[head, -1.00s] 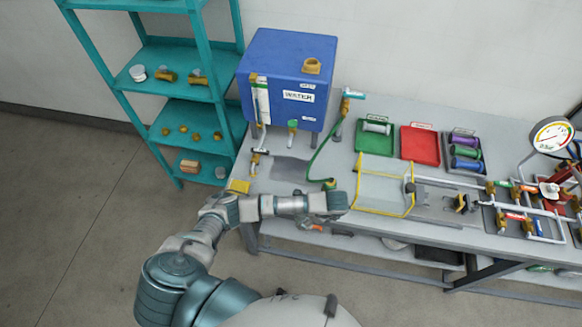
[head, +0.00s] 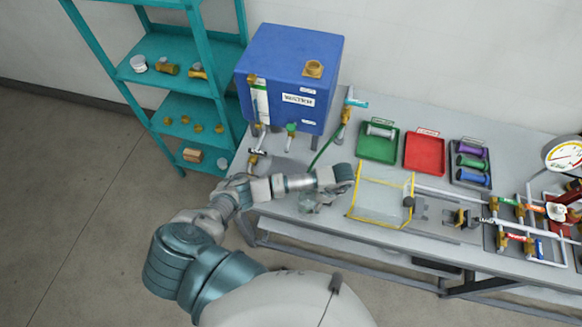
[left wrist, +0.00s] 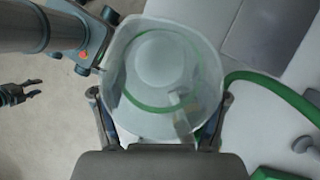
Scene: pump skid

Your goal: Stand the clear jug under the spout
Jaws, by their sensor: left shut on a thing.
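The clear jug (left wrist: 158,62) fills the middle of the left wrist view, seen from above, with the green hose (left wrist: 250,80) beside it and showing through its wall. My left gripper (left wrist: 160,105) is shut on it, a finger on each side. In the head view the jug (head: 312,203) is a faint shape below my left gripper (head: 325,198), near the table's front edge. The blue water tank (head: 290,80) has taps below it; I cannot tell which is the spout. What looks like my right gripper (left wrist: 20,92) is open at the left edge of the wrist view.
A yellow-edged clear box (head: 382,198) stands just right of my left gripper. Green (head: 378,158) and red (head: 425,168) trays lie behind it. Pipework (head: 520,215) covers the right end. A grey patch (head: 283,167) lies on the table below the tank; a teal shelf (head: 195,120) stands left.

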